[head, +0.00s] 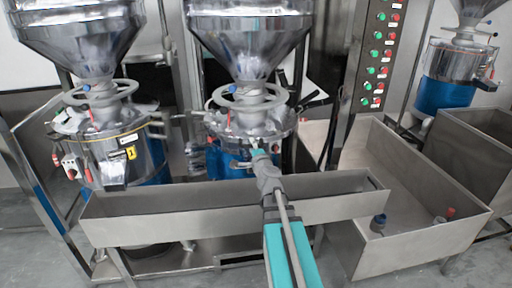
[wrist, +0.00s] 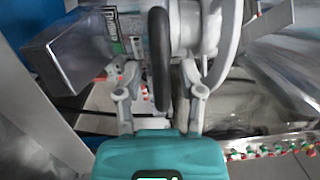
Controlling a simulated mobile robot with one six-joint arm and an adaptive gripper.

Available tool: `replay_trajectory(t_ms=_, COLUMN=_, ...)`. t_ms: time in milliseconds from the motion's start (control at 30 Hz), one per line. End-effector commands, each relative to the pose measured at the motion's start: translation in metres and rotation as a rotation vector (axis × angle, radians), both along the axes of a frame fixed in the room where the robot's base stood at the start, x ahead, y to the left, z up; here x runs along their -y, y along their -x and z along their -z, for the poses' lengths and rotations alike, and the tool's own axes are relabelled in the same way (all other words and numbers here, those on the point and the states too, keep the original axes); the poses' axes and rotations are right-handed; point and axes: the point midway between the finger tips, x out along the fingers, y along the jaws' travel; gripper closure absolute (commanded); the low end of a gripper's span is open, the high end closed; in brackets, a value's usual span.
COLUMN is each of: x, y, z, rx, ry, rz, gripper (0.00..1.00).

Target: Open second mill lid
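The second mill (head: 228,160) stands in the middle of the head view, with a blue lower body, a metal lid area and a large steel hopper (head: 250,38) above. My gripper (head: 258,150) reaches its front from below. In the wrist view my gripper (wrist: 160,85) has its two fingers spread, one on each side of a black curved handle (wrist: 159,45). Gaps seem to show between fingers and handle; contact cannot be made out clearly. The lid's own edge is hard to tell from the wrist view.
A long steel trough (head: 150,205) runs in front of the mills, under my arm. The first mill (head: 110,150) is at left, another mill (head: 452,75) at far right. A steel bin (head: 385,165) stands at right. A button panel (head: 378,50) is behind.

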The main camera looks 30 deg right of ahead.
Motion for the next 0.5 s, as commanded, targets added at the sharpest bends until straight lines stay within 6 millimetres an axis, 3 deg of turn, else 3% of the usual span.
replay_trajectory(t_ms=333, x=-0.001, y=-0.001, z=-0.001, rx=0.001, ry=0.0, rz=-0.005, gripper=0.43)
replay_trajectory(t_ms=500, x=-0.011, y=-0.004, z=-0.001, rx=-0.006, ry=0.027, rz=-0.036, gripper=0.43)
